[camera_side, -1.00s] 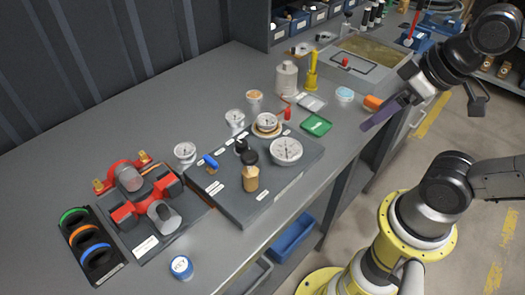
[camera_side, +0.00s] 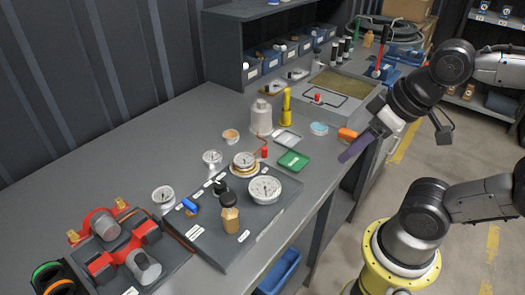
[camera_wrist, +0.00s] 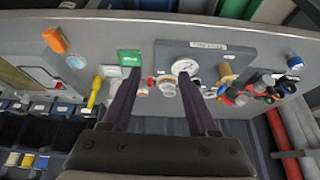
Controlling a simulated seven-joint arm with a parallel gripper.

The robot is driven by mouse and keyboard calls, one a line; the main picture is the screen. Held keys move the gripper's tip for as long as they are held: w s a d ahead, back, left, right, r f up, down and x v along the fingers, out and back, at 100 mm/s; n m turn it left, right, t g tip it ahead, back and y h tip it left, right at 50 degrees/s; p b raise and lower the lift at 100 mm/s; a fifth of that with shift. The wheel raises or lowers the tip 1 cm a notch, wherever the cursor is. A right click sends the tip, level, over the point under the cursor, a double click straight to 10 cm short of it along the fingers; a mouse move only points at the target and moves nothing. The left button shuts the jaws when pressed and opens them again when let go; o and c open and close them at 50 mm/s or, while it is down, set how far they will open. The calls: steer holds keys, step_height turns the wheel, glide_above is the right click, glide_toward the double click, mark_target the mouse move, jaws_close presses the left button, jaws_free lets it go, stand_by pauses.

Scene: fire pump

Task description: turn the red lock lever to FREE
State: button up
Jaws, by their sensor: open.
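My gripper (camera_side: 360,146) has long purple fingers and hangs over the bench's right edge, near an orange block (camera_side: 347,134). In the wrist view the two fingers of my gripper (camera_wrist: 158,76) are spread apart with nothing held between them. A small red upright piece (camera_side: 264,152) stands by the gauges, left of the green tray (camera_side: 293,161). A red knob (camera_side: 317,98) sits at the back tank, and a tall red handle (camera_side: 379,55) rises near the blue vise. I cannot tell which of these is the lock lever, and no FREE marking is readable.
A dark panel (camera_side: 205,248) holds a large white gauge (camera_side: 264,190) and a wooden-handled tool (camera_side: 230,216). A red pump body (camera_side: 112,240) lies front left. A yellow post (camera_side: 286,108) and grey canister (camera_side: 261,117) stand behind. The bench's back left is clear.

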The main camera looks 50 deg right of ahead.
steer(key=w+r+m, duration=0.1)
steer(key=r, duration=0.1)
steer(key=w+r+m, duration=0.1)
steer(key=w+r, duration=0.1)
steer(key=w+r+m+g, duration=0.1)
steer(key=r, duration=0.1)
steer(key=shift+w+d, duration=0.1)
steer(key=shift+w, duration=0.3)
steer(key=shift+c, duration=0.2)
steer(key=m+g, duration=0.3)
steer(key=g, duration=0.2)
glide_above(264, 148)
step_height(264, 148, down, 5)
step_height(264, 148, down, 14)
steer(key=shift+d+f, duration=0.1)
steer(key=shift+f, duration=0.1)
jaws_close()
